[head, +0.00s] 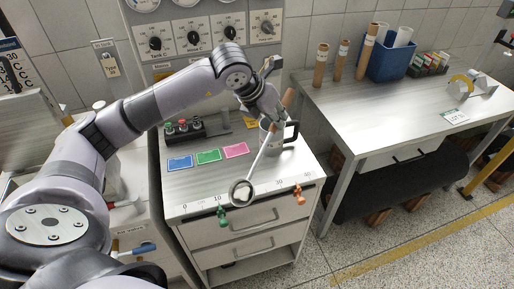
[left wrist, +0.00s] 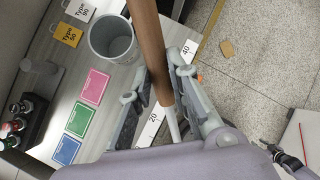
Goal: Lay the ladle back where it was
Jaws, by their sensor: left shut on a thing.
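The ladle has a brown wooden handle (head: 288,97), a thin pale shaft (head: 259,154) and a round bowl (head: 241,192). My left gripper (head: 274,116) is shut on the handle, which it also grips in the left wrist view (left wrist: 160,85). The ladle is tilted, with its bowl low near the front edge of the cabinet top (head: 195,191). I cannot tell whether the bowl touches the surface. A grey mug (head: 271,141) with a dark handle stands behind the shaft, partly hidden; its open top shows in the left wrist view (left wrist: 112,38). My right gripper is not seen.
Blue (head: 180,163), green (head: 208,156) and pink (head: 235,150) cards lie left of the mug. A dark rack with small bottles (head: 183,127) stands behind them. Green (head: 222,216) and orange (head: 299,195) clips sit on the ruler-marked front edge. A side table (head: 400,115) stands right.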

